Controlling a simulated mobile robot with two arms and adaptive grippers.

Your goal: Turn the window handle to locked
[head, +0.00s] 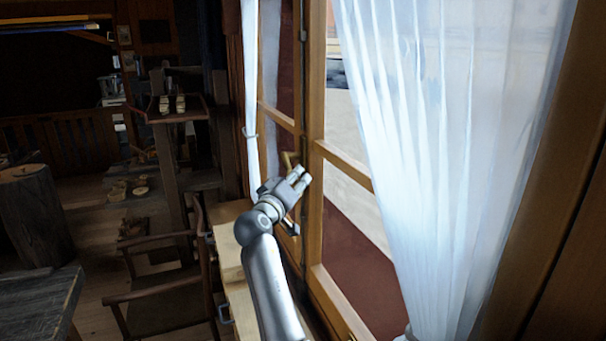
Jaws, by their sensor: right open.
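The window handle (287,159) is a small brass-coloured piece on the wooden window frame (316,210), near the middle of the head view. Only its upper part shows; my right gripper hides the rest, and I cannot tell which way it is turned. My right gripper (299,178) is open, with its fingertips just below and to the right of the visible part of the handle. I cannot tell whether they touch it. My left gripper is not in view.
White curtains hang at the left (251,90) and right (440,150) of the window. A wooden chair (165,285) stands left of my right arm, beside a pale wooden cabinet (228,240). A dark table (40,300) is at the lower left.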

